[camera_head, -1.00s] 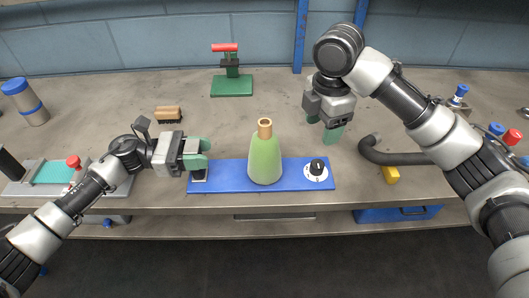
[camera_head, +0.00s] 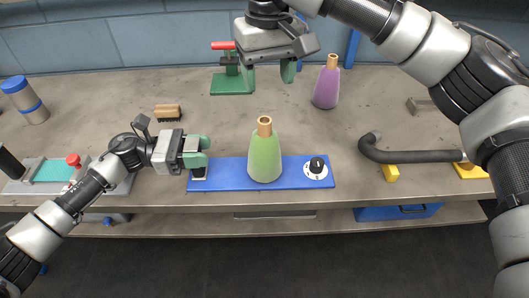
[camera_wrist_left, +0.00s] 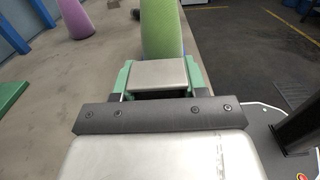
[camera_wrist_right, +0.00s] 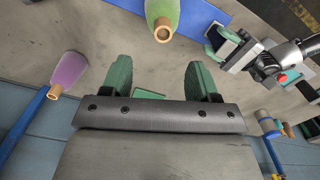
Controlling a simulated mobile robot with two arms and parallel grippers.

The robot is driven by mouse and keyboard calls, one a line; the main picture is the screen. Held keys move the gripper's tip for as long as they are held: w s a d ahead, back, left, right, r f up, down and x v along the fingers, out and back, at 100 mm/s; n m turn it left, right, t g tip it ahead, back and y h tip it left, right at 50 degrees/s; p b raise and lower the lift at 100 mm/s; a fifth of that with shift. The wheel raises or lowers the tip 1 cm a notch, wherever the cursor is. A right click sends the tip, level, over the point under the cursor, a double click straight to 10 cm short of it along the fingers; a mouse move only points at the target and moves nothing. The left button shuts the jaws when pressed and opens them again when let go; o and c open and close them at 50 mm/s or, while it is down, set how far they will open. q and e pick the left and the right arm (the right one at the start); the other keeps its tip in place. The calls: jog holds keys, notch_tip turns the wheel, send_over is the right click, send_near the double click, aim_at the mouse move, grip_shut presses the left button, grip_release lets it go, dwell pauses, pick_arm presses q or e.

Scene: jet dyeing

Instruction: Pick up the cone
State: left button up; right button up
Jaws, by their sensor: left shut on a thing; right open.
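A green cone (camera_head: 265,155) with a tan tip stands upright on a blue board (camera_head: 225,175). A purple cone (camera_head: 327,86) stands on the table farther back; it also shows in the right wrist view (camera_wrist_right: 68,71) and left wrist view (camera_wrist_left: 76,20). My left gripper (camera_head: 203,152) is shut on a grey block (camera_wrist_left: 160,74) at the board's left end, left of the green cone. My right gripper (camera_head: 270,73) is open and empty above the back of the table, left of the purple cone and apart from it. In the right wrist view nothing sits between its fingers (camera_wrist_right: 160,80).
A green stand with a red handle (camera_head: 232,84) is behind my right gripper. A brush (camera_head: 168,112) lies left of centre. A black knob (camera_head: 316,167) sits on the board's right end. A dark curved pipe (camera_head: 410,156) lies on the right. The table between the cones is clear.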

aim_at(264, 120)
notch_tip(264, 120, down, 6)
jog(key=shift+f, duration=0.1)
jog(key=f, duration=0.5)
jog(key=shift+w+a+f, duration=0.1)
jog(key=shift+a+f, duration=0.2)
jog(key=c, duration=1)
jog(key=shift+r, duration=0.1)
notch_tip(264, 120, up, 10)
pick_arm(q)
jog(key=o, duration=1)
